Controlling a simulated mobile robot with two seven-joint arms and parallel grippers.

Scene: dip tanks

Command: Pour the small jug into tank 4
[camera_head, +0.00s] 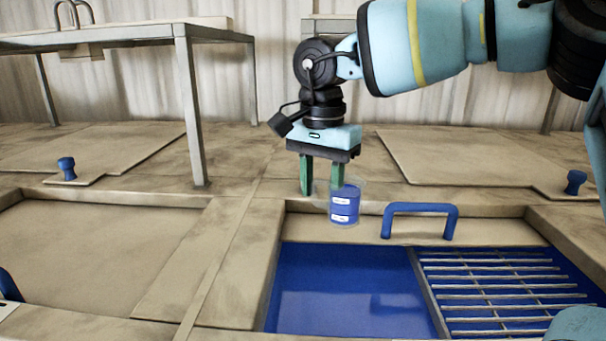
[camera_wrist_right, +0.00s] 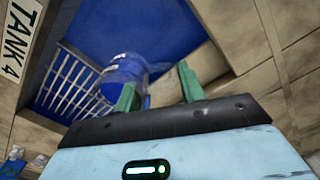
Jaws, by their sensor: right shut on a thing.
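The small jug (camera_head: 344,206) is a clear container with blue contents and white labels. It hangs roughly upright above the far part of the open tank, and it also shows in the right wrist view (camera_wrist_right: 124,75). My right gripper (camera_head: 321,182) points down and is shut on the jug's left side, probably its handle. Tank 4 (camera_head: 252,268) holds blue liquid (camera_head: 340,285) on its left side. A sign reading TANK 4 (camera_wrist_right: 18,40) shows beside this tank in the right wrist view. My left gripper is not in view.
A metal grate (camera_head: 505,290) covers the tank's right side. A blue handle (camera_head: 420,207) rises at its back edge, right of the jug. Closed covers (camera_head: 100,250) lie to the left. A table (camera_head: 120,32) stands at the back left.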

